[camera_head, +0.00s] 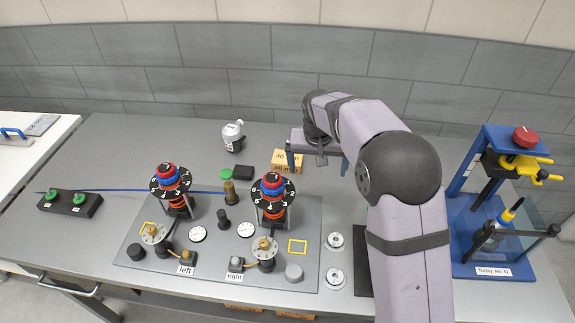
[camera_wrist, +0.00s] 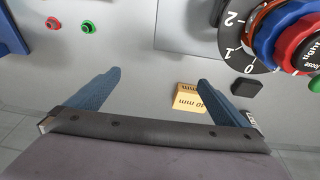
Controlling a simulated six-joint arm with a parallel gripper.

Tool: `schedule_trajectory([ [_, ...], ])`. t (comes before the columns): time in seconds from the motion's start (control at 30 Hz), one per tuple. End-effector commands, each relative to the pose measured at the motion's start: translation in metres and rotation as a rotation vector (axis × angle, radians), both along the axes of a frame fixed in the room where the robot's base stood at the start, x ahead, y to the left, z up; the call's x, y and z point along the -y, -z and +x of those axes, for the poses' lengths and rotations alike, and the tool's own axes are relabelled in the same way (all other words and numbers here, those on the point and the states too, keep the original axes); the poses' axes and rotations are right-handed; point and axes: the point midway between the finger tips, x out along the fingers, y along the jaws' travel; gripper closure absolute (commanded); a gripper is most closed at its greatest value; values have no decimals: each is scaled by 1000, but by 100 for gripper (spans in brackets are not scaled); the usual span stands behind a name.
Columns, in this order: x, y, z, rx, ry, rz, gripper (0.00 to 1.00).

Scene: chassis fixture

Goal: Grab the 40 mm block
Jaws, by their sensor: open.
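The 40 mm block (camera_head: 287,166) is a pale yellow, wood-coloured block marked 40, lying on the grey bench behind the right dial stack. My gripper (camera_head: 318,168) is over the bench by the block, its left finger beside or in front of it. In the wrist view, my gripper (camera_wrist: 160,77) is open with two blue fingers apart and nothing held. The block (camera_wrist: 186,92) shows between the fingers, close to the right finger, which hides part of it. I cannot tell how high the fingers are above it.
The right dial stack (camera_head: 272,190) and left dial stack (camera_head: 171,182) stand on a grey plate in front. A black block (camera_head: 243,171) and a white-grey canister (camera_head: 233,136) are left of the block. A blue press frame (camera_head: 487,200) stands at the right. Bare bench lies behind the left stack.

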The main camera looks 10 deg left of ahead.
Motion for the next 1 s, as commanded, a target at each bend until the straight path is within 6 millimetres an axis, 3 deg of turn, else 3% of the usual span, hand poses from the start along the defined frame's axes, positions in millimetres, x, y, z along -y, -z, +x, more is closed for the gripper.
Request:
schedule_trajectory([
  [0.03, -18, 10, 15, 18, -3, 3, 0],
  [0.2, -63, 24, 50, 76, 8, 16, 0],
  [0.4, -96, 33, 69, 119, 18, 31, 0],
  [0.73, -105, 36, 75, 133, 25, 36, 0],
  [1.0, -104, 52, 81, 133, 24, 36, 0],
])
